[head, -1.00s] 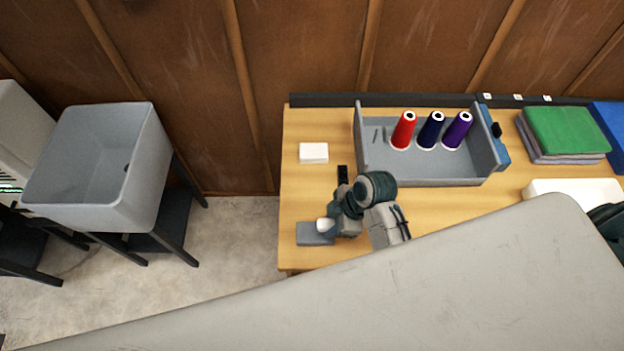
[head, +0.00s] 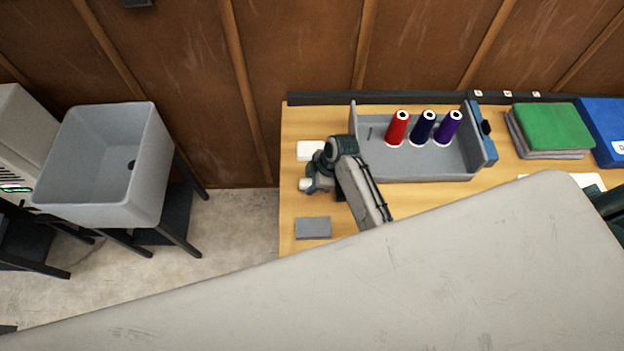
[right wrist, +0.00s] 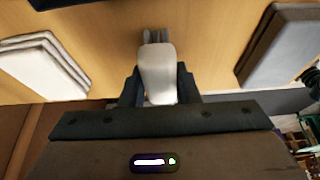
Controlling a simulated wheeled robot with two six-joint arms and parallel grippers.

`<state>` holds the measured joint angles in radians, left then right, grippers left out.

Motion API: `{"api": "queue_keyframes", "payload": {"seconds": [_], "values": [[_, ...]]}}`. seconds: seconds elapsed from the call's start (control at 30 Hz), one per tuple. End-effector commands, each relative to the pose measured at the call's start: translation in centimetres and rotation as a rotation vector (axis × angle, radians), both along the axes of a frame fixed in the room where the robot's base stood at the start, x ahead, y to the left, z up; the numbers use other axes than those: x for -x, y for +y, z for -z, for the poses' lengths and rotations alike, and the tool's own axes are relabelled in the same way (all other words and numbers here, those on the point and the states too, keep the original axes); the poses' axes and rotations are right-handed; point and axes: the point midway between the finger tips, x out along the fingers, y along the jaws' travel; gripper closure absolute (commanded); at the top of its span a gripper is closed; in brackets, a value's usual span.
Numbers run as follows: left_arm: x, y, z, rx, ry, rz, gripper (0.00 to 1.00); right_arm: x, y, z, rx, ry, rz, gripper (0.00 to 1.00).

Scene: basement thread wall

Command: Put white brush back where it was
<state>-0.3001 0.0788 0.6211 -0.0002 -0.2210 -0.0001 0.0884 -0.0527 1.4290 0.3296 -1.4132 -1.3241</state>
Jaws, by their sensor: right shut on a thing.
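The white brush (right wrist: 158,75) is between the two dark fingers of my right gripper (right wrist: 160,92) in the right wrist view, its grey end pointing away over the wooden table. In the head view my right gripper (head: 309,185) is over the left part of the table (head: 292,205), between a white stack and a grey block. It is shut on the brush, which is mostly hidden there by the gripper. I cannot tell how high the brush is above the table. My left gripper is not in view.
The grey block (head: 313,228) lies nearer, and the white stack (head: 308,150) lies farther back. A grey tray (head: 415,176) holds red, navy and purple thread cones. Folded cloths (head: 552,128) lie at right. A grey basin (head: 100,205) stands left, across a floor gap.

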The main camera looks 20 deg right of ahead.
Motion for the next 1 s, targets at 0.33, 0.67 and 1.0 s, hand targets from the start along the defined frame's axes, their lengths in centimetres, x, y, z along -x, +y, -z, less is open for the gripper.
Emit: {"api": "queue_keyframes", "payload": {"seconds": [0.33, 0.67, 1.0], "values": [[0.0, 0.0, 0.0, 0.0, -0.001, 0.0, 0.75, 0.0, 0.0, 0.5, 0.0, -0.001, 0.0, 0.93], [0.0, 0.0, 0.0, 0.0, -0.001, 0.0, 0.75, 0.0, 0.0, 0.6, 0.001, -0.001, 0.0, 0.5], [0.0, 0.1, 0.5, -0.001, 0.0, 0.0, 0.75, 0.1, -0.5, -0.6, 0.001, -0.004, 0.002, 0.5]]}}
